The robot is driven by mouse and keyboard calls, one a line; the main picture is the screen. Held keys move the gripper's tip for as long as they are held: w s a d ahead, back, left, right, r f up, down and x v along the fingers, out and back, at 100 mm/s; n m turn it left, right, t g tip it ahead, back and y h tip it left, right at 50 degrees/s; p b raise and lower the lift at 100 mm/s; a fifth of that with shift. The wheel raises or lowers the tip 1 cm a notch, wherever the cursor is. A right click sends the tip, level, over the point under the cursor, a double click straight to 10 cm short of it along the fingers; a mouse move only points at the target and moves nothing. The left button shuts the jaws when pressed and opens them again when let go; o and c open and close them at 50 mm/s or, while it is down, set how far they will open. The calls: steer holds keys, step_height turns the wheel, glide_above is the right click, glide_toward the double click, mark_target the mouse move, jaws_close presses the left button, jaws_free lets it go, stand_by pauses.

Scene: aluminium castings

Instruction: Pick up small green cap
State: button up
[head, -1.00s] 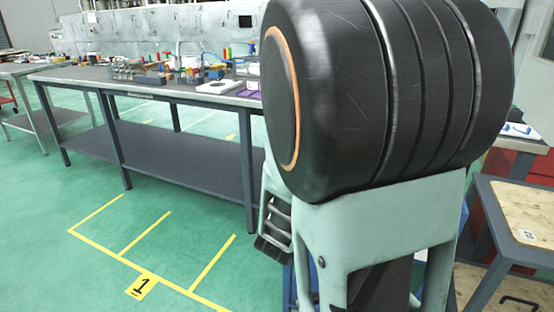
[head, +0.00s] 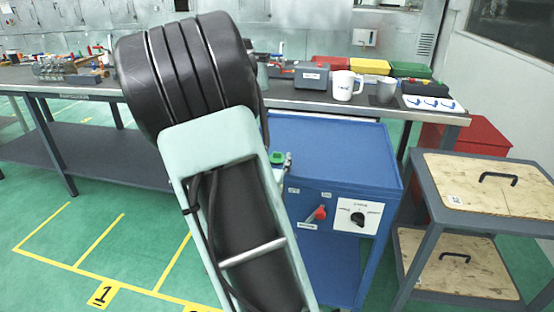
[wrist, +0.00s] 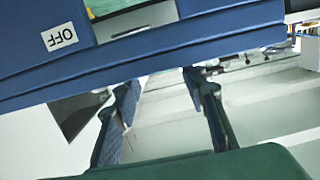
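I cannot clearly make out a small green cap. A small green piece (head: 277,157) shows at the left front corner of the blue cabinet in the head view, beside a grey part; I cannot tell whether it is the cap or part of my arm's end. In the wrist view my gripper (wrist: 161,80) is open, with nothing between its two dark fingers. In the head view my arm hides most of the gripper.
The blue cabinet (head: 335,150) has a red handle (head: 317,214) and a black knob (head: 357,218). Behind it, a long workbench (head: 290,97) holds a white mug (head: 345,86), a grey cup (head: 386,90) and coloured bins. A wood-topped cart (head: 440,190) stands right. Green floor is clear at left.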

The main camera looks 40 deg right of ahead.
mark_target(277, 153)
steer(key=b+x, duration=0.1)
steer(key=x, duration=0.3)
steer(key=shift+w, duration=0.15)
steer(key=shift+r, duration=0.1)
steer(key=shift+c, duration=0.4)
steer(key=c, duration=0.8)
